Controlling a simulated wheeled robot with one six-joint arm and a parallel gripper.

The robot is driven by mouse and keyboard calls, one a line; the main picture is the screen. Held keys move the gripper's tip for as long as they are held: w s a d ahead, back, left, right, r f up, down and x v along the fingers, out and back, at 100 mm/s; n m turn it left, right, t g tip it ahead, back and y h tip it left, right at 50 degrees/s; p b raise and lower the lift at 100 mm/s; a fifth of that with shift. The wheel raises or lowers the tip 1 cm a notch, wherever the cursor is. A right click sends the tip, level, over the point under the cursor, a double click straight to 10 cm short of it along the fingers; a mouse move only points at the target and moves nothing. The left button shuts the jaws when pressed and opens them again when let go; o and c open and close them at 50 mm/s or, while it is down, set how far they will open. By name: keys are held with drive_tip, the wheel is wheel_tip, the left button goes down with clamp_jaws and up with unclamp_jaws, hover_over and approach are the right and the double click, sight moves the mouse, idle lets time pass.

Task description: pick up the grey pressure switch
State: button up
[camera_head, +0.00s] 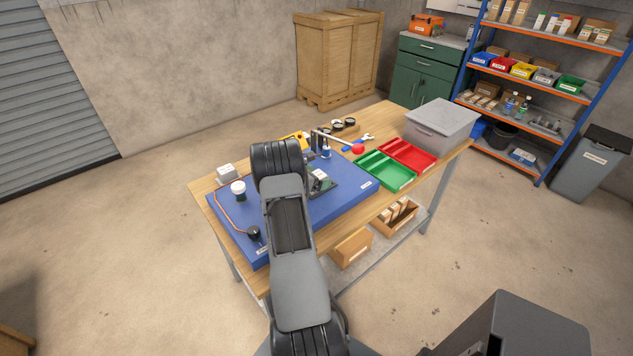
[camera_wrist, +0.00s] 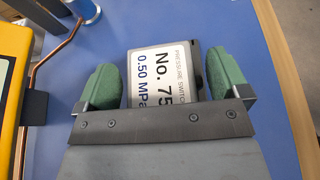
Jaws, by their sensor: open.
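The pressure switch (camera_wrist: 162,72) is a small dark grey box with a white label reading "PRESSURE SWITCH", "No. 75" and "0.50 MPa". In the wrist view it lies label up on the blue mat (camera_wrist: 270,120). My gripper (camera_wrist: 164,82) is open, with one green pad on each side of the switch. The near end of the switch is hidden behind the gripper body.
A yellow body (camera_wrist: 12,75) and a copper tube (camera_wrist: 55,55) stand close left of my gripper. A blue cylinder (camera_wrist: 85,8) is at the top. In the head view, green (camera_head: 385,171) and red (camera_head: 408,155) trays and a grey lidded bin (camera_head: 440,124) occupy the table's right.

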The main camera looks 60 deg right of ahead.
drive_tip(key=shift+c, duration=0.2)
drive_tip(key=shift+r, duration=0.1)
drive_tip(key=c, duration=1.3)
drive_tip(key=shift+o, duration=0.2)
